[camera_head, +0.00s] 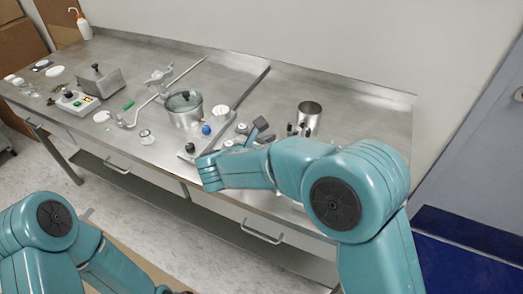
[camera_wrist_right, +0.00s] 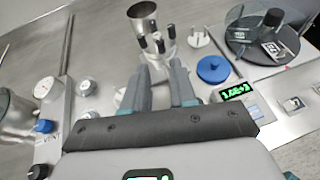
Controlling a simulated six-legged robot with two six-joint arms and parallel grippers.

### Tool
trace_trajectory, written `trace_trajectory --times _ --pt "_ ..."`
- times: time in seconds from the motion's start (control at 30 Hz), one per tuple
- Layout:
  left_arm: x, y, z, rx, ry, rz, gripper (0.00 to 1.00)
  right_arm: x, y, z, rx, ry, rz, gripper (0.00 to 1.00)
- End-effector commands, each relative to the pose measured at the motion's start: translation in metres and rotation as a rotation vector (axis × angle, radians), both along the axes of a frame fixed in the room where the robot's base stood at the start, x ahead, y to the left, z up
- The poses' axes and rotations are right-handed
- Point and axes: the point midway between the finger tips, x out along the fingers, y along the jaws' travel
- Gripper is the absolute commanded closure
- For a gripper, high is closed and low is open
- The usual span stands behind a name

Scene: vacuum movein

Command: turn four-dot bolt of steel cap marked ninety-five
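My right gripper (camera_head: 262,131) reaches over the steel bench, and in the right wrist view (camera_wrist_right: 160,67) its two dark fingers are apart with nothing clearly held between them. Just beyond the fingertips stands a small steel piece with several upright dark bolts (camera_wrist_right: 157,43), perhaps the marked cap. Its markings and dots are too small to read. The fingers partly hide its near side, and contact cannot be told. In the head view its dark bolts (camera_head: 297,130) show beside a steel cup.
An open steel cup (camera_head: 310,115) stands right behind the bolts. A blue cap (camera_wrist_right: 213,68), a green-lit display (camera_wrist_right: 237,91) and a dark round plate (camera_wrist_right: 248,28) lie to the right. A glass-lidded chamber (camera_head: 185,108) and long steel rail stand left. The bench's right end is clear.

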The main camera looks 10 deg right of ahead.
Motion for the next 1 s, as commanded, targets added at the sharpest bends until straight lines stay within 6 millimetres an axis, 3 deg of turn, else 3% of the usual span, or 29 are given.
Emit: trace_trajectory --times 0.1,0.3,1.0 --pt "0.000 0.000 -0.004 0.000 0.000 0.000 0.57 -0.017 0.020 0.010 0.000 -0.002 0.004 0.74" --pt "0.000 0.000 -0.006 0.000 0.000 0.000 0.57 -0.036 0.038 0.021 0.000 0.000 0.001 0.74" --pt "0.000 0.000 -0.006 0.000 0.000 0.000 0.57 -0.040 0.042 0.024 0.000 0.001 -0.001 0.74"
